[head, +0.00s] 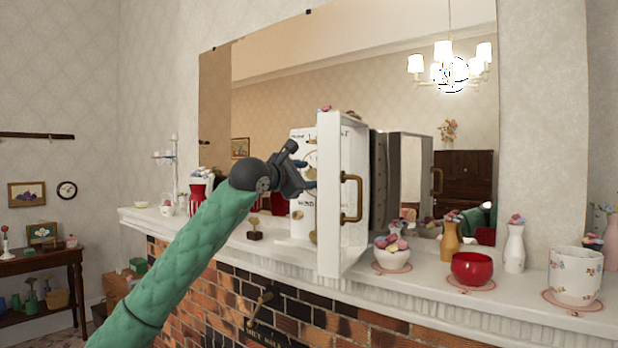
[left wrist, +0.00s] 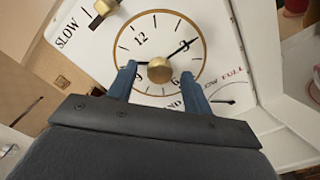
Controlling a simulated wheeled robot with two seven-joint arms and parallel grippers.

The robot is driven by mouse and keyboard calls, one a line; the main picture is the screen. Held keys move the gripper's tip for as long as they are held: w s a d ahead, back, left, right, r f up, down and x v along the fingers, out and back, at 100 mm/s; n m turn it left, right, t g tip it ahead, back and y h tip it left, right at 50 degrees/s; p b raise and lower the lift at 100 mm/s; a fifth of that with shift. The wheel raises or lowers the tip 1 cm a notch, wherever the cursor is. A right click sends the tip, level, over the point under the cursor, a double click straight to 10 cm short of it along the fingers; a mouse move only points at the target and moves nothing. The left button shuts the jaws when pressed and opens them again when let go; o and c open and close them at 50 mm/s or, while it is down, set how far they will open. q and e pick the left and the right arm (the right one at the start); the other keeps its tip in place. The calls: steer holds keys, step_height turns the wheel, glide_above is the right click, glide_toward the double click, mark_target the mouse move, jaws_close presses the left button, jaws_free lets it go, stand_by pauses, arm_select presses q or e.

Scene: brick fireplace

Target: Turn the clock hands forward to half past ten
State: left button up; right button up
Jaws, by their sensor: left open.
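The clock is a white case (head: 303,228) on the mantel, its white door (head: 328,205) swung open, with a brass handle (head: 350,198). In the left wrist view its round dial (left wrist: 150,27) is tilted, with the 12 at upper left. A long black hand (left wrist: 181,50) points up and right, near the 3. A shorter dark hand (left wrist: 142,63) points left, its tip near my finger. A brass knob (left wrist: 159,69) covers the dial's centre. My left gripper (head: 306,173) is open at the face; in the left wrist view its blue fingers (left wrist: 159,84) straddle the knob, contact unclear. My right gripper is out of view.
A flower bowl (head: 392,258), a red bowl (head: 472,268), vases and a floral cup (head: 575,275) stand right of the clock door. A mirror (head: 270,110) backs the mantel.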

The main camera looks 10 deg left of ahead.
arm_select(q)
steer(key=b+v, duration=0.1)
steer(key=v, duration=0.5)
steer(key=shift+s+b, duration=0.25)
steer(key=shift+b, duration=0.05)
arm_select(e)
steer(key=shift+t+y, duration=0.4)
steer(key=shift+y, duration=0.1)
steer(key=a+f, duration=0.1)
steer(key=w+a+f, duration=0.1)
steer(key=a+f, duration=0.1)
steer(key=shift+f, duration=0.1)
arm_select(q)
steer(key=shift+a, duration=0.1)
steer(key=shift+f, duration=0.1)
